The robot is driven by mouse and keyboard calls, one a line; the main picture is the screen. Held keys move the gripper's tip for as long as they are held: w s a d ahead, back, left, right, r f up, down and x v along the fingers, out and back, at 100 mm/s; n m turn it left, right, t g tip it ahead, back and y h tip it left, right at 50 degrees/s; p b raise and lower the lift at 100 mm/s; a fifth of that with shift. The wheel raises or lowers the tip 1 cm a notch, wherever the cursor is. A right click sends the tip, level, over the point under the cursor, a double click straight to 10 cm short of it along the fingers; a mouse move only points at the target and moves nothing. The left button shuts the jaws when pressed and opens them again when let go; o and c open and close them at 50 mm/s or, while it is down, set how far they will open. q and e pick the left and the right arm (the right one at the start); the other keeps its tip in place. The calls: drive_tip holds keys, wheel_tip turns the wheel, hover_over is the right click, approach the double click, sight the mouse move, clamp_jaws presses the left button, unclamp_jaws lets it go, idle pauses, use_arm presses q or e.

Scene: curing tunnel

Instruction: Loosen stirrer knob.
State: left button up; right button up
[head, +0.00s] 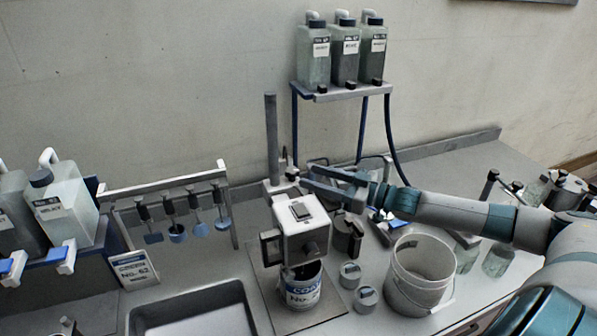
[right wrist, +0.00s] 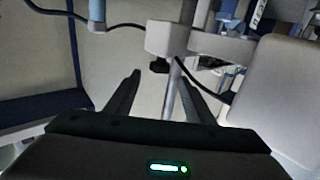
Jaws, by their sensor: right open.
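The stirrer (head: 301,224) is a white box-shaped head beside an upright grey post (head: 271,125), above a labelled can (head: 303,294). My right gripper (head: 304,178) is open and empty behind the stirrer head, close to the post. In the right wrist view its fingers (right wrist: 166,80) point toward the black knob, which shows between and beyond the tips. My left gripper is out of view.
A white bucket (head: 389,289) and two small lidded jars (head: 350,274) stand right of the can. A rack of hanging paddles (head: 160,184) stands left, above a grey tray (head: 137,317). A shelf (head: 345,93) with three bottles rises behind my right gripper.

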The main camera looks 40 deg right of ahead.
sight(292, 174)
drive_tip(key=shift+p+x, duration=1.05)
drive_tip(key=shift+x, duration=1.7)
drive_tip(key=c, duration=1)
